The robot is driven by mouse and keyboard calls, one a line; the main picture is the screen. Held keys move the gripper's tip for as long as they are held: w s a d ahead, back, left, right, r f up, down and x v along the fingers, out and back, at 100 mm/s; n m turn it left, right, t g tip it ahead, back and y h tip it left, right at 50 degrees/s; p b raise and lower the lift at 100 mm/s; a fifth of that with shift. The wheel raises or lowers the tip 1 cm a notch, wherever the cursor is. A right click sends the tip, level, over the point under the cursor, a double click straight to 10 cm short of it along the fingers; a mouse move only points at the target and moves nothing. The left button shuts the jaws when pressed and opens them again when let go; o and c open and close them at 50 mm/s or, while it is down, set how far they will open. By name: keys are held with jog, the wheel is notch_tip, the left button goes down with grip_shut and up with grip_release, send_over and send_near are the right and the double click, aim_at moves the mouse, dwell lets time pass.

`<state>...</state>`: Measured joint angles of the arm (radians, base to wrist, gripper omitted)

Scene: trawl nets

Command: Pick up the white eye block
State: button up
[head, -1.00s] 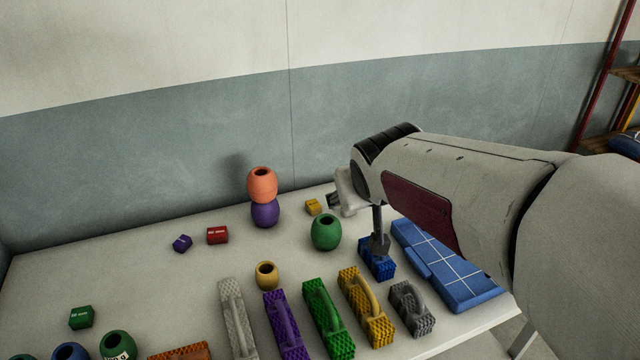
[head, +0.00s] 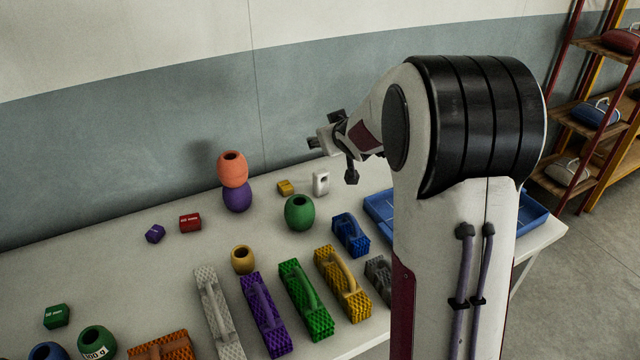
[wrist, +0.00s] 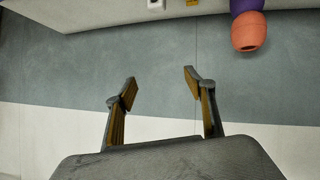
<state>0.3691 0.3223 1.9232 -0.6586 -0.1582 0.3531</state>
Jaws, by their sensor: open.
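The white eye block (head: 321,183) stands upright near the back of the table, a dark hole in its face. In the wrist view the white eye block (wrist: 155,4) is at the top edge, partly cut off. My gripper (wrist: 160,84) is open, with nothing between its fingers and the wall beyond them. In the head view it is raised above and slightly right of the block, apart from it.
A yellow block (head: 286,187) and a green float (head: 299,212) are near the white block. An orange float (head: 232,168) sits on a purple float (head: 237,197). A blue handled block (head: 351,233) lies in front; a blue tray (head: 378,205) is partly hidden by my arm.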

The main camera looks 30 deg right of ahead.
jog(key=w+d+f+t+y, duration=0.1)
jog(key=w+d+f+y, duration=0.1)
jog(key=w+d+f, duration=0.35)
jog(key=n+t+y, duration=0.1)
jog(key=n+y, duration=0.1)
jog(key=y, duration=0.1)
send_near(322, 172)
jog(key=shift+f+x, duration=0.2)
jog(key=shift+x, duration=1.2)
jog(key=shift+s+a, duration=0.1)
jog(key=shift+a, duration=0.05)
jog(key=shift+x, duration=1.25)
jog(key=shift+r+x, duration=0.2)
jog(key=shift+x, duration=2.4)
